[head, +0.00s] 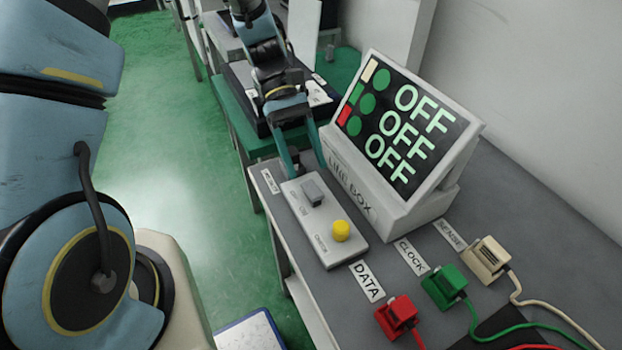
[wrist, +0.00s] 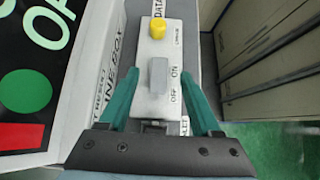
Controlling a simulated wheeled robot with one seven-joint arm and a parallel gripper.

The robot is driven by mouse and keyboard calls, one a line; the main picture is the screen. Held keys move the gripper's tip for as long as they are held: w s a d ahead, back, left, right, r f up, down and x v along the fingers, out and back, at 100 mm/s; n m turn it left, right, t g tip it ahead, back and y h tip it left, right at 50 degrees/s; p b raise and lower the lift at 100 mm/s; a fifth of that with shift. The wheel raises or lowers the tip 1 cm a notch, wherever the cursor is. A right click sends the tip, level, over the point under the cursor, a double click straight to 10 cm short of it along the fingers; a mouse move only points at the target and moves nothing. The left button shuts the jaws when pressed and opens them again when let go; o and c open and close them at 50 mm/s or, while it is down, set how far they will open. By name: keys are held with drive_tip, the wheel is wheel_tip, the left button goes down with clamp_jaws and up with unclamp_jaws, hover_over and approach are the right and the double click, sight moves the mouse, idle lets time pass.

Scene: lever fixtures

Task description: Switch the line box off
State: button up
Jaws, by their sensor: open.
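The line box (head: 365,205) is a white housing on the grey bench, with a tilted screen (head: 405,125) showing three rows that each read OFF. In front of it lies a grey switch panel (head: 330,245) with a grey lever (head: 313,191) and a yellow button (head: 340,230). In the wrist view the lever (wrist: 158,74) stands beside ON and OFF labels; its exact tilt I cannot tell. My gripper (head: 306,168) is open at the panel's far end. In the wrist view its teal fingertips (wrist: 160,75) appear on either side of the lever, with gaps; contact is not visible.
A wall stands at the right. Open green floor (head: 180,170) lies to the left.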

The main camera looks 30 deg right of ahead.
drive_tip(key=b+v, duration=0.1)
drive_tip(key=v, duration=0.5)
idle(0.3)
